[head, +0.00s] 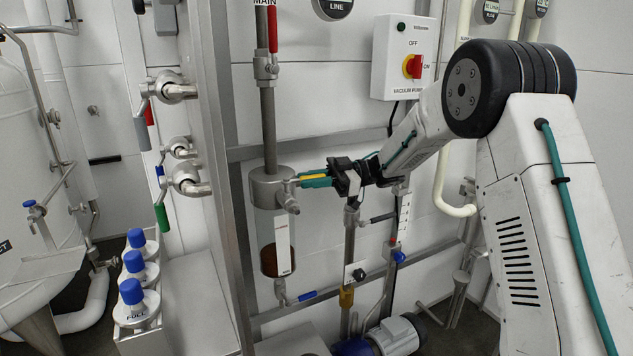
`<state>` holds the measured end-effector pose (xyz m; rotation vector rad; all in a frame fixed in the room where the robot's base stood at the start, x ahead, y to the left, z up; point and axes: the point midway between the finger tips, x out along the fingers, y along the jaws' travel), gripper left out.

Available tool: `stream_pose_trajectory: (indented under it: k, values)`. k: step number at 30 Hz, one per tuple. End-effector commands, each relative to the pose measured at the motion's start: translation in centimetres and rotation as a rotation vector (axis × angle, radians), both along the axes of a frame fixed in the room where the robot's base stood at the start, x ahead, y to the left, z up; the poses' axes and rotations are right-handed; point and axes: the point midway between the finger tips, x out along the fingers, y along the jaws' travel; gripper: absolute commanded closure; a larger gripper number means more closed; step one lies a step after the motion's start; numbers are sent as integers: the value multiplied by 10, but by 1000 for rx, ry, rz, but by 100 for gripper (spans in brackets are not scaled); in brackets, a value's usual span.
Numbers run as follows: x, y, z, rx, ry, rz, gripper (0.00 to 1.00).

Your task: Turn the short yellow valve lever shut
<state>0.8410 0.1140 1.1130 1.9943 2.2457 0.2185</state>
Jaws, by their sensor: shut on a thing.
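The short yellow valve lever (315,177) shows as a thin yellow strip at the side of the metal cap on the glass sight vessel (268,235). My gripper (304,179) reaches in from the right, with its teal fingers above and below the lever, and is shut on it. The lever points to the right, roughly level, away from the vessel's cap. The fingers hide part of the lever, and its valve body is hard to make out.
A red-handled valve (272,38) is on the pipe above the vessel, and a blue-handled one (300,297) is below it. A steel frame post (217,150) stands left. A vacuum pump switch box (403,57) is on the wall behind. Blue-capped bottles (137,300) stand lower left.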

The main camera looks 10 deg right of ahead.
Motion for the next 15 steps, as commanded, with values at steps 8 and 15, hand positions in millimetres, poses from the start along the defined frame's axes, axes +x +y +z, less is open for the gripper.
stream_pose_trajectory:
  k: [8, 15]
  values:
    - [5, 2, 0, 2, -1, 135, 100]
    - [5, 3, 0, 1, -1, 180, 100]
